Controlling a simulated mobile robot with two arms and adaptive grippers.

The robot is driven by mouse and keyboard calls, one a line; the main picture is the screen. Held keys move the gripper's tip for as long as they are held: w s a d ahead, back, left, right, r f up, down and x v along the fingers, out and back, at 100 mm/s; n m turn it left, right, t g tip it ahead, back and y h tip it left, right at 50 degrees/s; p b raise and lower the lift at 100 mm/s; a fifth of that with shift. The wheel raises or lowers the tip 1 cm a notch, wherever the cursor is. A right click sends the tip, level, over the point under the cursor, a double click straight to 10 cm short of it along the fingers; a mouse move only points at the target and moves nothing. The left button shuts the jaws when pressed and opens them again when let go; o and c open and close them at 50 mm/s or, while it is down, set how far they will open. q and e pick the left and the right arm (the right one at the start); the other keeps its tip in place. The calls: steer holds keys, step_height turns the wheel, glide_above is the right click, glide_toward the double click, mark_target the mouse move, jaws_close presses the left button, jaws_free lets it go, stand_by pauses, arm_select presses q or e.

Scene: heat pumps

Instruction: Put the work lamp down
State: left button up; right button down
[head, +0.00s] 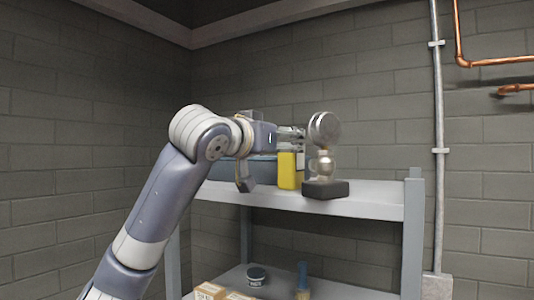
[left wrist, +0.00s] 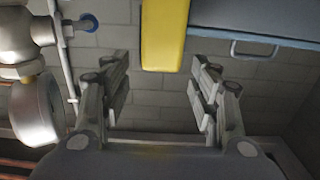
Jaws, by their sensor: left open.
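A yellow upright block (head: 288,171), which I take to be the work lamp, stands on the top shelf (head: 365,198). In the left wrist view the yellow block (left wrist: 165,35) shows at the top, between the fingertips, with clear gaps on both sides. My left gripper (head: 292,136) is open just above and behind the block's top, and its fingers (left wrist: 160,75) are spread and hold nothing. The block's lower end is outside the left wrist view. My right gripper is not in view.
A metal fitting with a round head (head: 324,130) on a black base stands right of the block, close to my gripper. A blue-grey case (head: 262,171) lies left of it. The lower shelf holds cartons (head: 210,290) and a dark tin (head: 256,276). The shelf's right end is clear.

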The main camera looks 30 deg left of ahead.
arm_select(q)
steer(key=s+b, duration=0.2)
steer(key=s, duration=0.5)
steer(key=shift+s+d+b, duration=0.2)
steer(key=shift+d+b, duration=0.05)
steer(key=shift+b, duration=0.15)
